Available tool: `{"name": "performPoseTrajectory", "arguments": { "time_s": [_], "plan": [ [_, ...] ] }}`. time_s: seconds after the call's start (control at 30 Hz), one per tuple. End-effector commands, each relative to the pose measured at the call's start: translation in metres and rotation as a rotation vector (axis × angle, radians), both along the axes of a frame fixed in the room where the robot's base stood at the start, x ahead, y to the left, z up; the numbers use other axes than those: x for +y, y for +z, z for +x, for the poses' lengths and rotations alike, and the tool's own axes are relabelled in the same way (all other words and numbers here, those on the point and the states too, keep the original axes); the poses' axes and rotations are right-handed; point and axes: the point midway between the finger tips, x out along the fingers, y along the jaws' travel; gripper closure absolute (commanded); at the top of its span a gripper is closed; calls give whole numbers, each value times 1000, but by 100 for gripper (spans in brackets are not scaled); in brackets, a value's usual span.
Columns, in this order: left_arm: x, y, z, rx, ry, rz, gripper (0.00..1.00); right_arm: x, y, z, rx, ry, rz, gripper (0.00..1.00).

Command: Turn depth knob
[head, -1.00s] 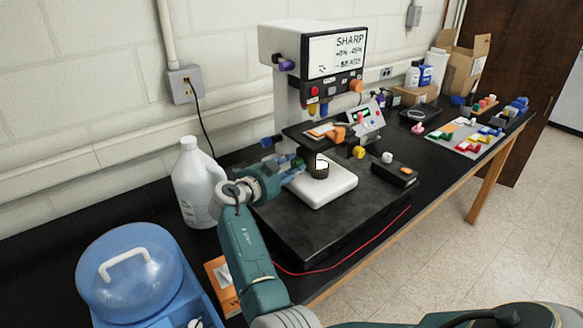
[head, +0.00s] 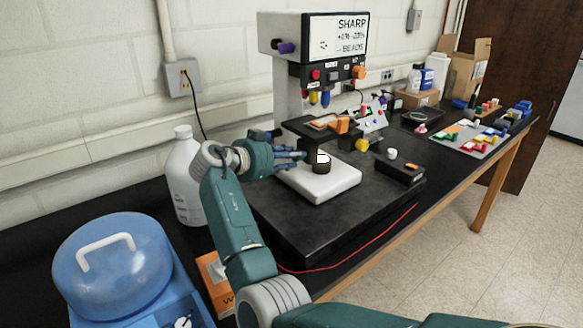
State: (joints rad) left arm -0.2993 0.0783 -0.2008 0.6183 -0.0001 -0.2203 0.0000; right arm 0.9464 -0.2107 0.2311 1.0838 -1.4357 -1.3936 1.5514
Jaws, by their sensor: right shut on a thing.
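The white-and-black machine (head: 292,84) has a "SHARP" display (head: 338,36) and several coloured knobs: purple (head: 285,47) on its upper left, orange (head: 359,72) on its front, yellow (head: 362,145) at lower right. My right gripper (head: 297,155) reaches in at the machine's lower left, below the stage (head: 312,131), beside the black cylinder (head: 322,163) on the white plate. Its fingers are shut on a small part there, seemingly a knob; they largely hide it, so I cannot tell its marking. My left gripper is out of view.
A white jug (head: 184,178) stands close to my arm on the left. A blue lidded container (head: 112,262) is at front left. A red cable (head: 350,254) runs along the machine's black base (head: 300,222). Boxes and coloured parts fill the bench's far right.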

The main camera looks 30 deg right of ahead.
Motion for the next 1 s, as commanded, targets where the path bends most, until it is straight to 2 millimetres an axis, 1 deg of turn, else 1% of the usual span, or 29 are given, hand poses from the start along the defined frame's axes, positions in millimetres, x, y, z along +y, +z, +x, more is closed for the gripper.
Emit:
{"name": "performPoseTrajectory", "arguments": {
  "time_s": [0.03, 0.1, 0.3, 0.5, 0.7, 1.0],
  "plan": [
    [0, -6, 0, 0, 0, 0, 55, 0, 1, 4, 32, 9, -8, 98],
    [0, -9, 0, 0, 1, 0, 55, 0, 1, 4, 89, 7, -12, 98],
    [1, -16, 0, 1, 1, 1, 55, 0, 2, 4, 225, 6, -22, 98],
    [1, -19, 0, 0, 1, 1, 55, 0, 1, 4, 313, 6, -27, 98],
    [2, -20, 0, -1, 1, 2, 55, 0, 1, 4, 357, 6, -30, 98],
    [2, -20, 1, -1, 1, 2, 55, 0, 0, 4, 366, 5, -28, 98]
  ]
}}
